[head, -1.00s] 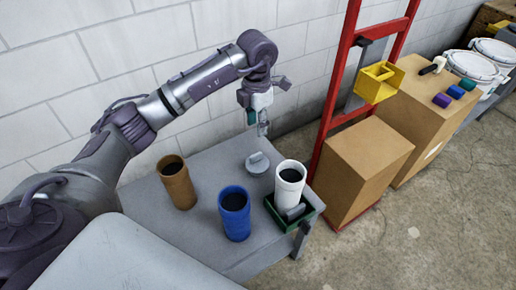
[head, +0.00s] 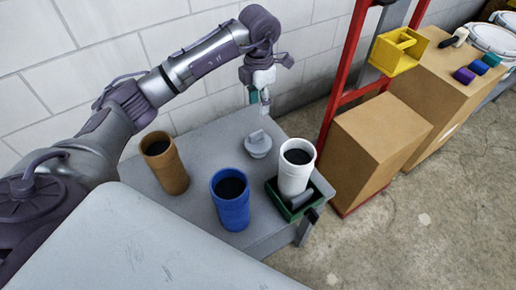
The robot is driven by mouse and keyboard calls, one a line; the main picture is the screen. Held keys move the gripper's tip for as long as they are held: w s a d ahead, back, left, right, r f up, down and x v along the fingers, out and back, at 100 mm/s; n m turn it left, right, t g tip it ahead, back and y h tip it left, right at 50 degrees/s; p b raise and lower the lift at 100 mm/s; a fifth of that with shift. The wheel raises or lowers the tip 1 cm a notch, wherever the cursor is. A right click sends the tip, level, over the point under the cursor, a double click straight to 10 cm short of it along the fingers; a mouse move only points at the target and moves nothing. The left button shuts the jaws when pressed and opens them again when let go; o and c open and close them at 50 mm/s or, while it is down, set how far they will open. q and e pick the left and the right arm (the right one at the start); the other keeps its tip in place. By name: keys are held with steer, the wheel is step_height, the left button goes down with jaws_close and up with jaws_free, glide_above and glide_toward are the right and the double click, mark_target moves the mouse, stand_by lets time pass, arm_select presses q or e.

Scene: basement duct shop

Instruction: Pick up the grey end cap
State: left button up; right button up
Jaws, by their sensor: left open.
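The grey end cap (head: 258,145) is a round disc with a raised grip on top. It sits on the grey table (head: 205,135) near its back edge, between the wall and the cups. My left gripper (head: 260,108) points down, open and empty, above and just behind the cap in the picture. The fingertips look apart from the cap, though the exact gap is hard to judge. My right gripper is not in view.
A brown cup (head: 164,163), a blue cup (head: 231,200) and a white cup (head: 296,167) stand on the table. The white cup is at a green tray (head: 275,205) with a dark grey piece. A red hand truck (head: 345,70) and cardboard boxes (head: 375,145) stand right of the table.

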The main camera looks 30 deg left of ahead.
arm_select(q)
glide_toward(256, 133)
steer(key=f, duration=0.5)
steer(key=shift+d+f+b, duration=0.1)
steer(key=shift+d+b, duration=0.3)
steer(key=shift+a+f+b, duration=0.2)
steer(key=shift+f, duration=1.15)
steer(key=shift+a+f+b, duration=0.15)
steer(key=shift+f, duration=1.15)
jaws_close()
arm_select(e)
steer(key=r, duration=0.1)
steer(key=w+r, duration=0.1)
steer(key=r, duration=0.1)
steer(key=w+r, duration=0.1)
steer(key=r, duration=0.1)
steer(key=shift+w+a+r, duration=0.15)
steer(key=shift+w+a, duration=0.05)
